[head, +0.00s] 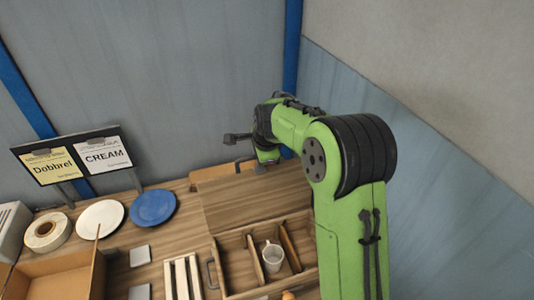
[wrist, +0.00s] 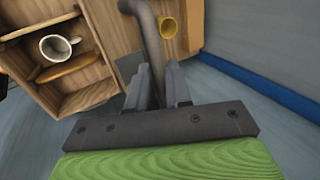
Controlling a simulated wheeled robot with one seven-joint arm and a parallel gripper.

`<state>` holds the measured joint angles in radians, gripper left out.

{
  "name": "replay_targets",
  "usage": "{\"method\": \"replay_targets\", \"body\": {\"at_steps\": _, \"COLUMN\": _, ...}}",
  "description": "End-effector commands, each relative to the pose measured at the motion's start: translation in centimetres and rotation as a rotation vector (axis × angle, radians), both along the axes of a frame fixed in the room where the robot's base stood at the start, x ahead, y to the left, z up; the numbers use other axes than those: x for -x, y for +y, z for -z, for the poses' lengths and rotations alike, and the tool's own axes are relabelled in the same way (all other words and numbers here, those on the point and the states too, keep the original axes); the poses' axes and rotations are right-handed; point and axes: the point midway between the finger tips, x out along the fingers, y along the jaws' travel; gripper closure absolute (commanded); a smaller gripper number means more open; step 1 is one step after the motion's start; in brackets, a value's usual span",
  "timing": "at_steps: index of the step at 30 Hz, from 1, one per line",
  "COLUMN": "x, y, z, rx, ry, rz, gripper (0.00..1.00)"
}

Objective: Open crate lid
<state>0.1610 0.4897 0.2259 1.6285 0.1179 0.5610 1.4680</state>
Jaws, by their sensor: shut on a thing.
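The wooden crate (head: 221,268) stands on the table in the head view, its divided compartments uncovered. It also shows at the left of the wrist view (wrist: 90,98). A flat wooden lid panel (head: 250,197) extends behind the compartments; its exact tilt is hard to tell. My gripper (wrist: 160,75) is shut on a grey curved handle (wrist: 147,22) in the wrist view. In the head view my gripper is beyond the lid's far edge, its fingertips hidden. A white mug (head: 272,257) sits in a compartment and also shows in the wrist view (wrist: 59,45).
A blue plate (head: 153,207), a white plate (head: 100,217) and a tape roll (head: 46,231) lie left of the crate. A cardboard box (head: 60,280) and a white rack (head: 181,278) stand in front of them. A yellow round object (wrist: 168,27) is near the handle.

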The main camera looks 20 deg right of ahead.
Motion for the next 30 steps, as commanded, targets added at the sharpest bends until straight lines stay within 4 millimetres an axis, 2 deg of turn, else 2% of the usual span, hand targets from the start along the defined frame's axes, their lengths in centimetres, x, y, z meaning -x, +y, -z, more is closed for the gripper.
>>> {"method": "replay_targets", "body": {"at_steps": 1, "x": 0.2, "y": 0.0, "z": 0.6, "rx": 0.002, "ry": 0.024, "rz": 0.000, "gripper": 1.00}}
{"method": "replay_targets", "body": {"at_steps": 13, "x": 0.2, "y": 0.0, "z": 0.8, "rx": 0.001, "ry": 0.033, "rz": 0.000, "gripper": 1.00}}
{"method": "replay_targets", "body": {"at_steps": 14, "x": 0.2, "y": 0.0, "z": 0.8, "rx": 0.001, "ry": 0.033, "rz": 0.000, "gripper": 0.79}}
{"method": "replay_targets", "body": {"at_steps": 17, "x": 0.2, "y": 0.1, "z": 0.8, "rx": 0.001, "ry": 0.031, "rz": 0.000, "gripper": 0.65}}
{"method": "replay_targets", "body": {"at_steps": 25, "x": 0.2, "y": 0.1, "z": 0.5, "rx": 0.000, "ry": 0.028, "rz": 0.000, "gripper": 0.65}}
{"method": "replay_targets", "body": {"at_steps": 28, "x": 0.8, "y": 0.0, "z": -0.9, "rx": 0.001, "ry": 0.022, "rz": 0.000, "gripper": 0.65}}
{"method": "replay_targets", "body": {"at_steps": 30, "x": 1.5, "y": 0.0, "z": -2.5, "rx": 0.001, "ry": 0.017, "rz": 0.000, "gripper": 0.65}}
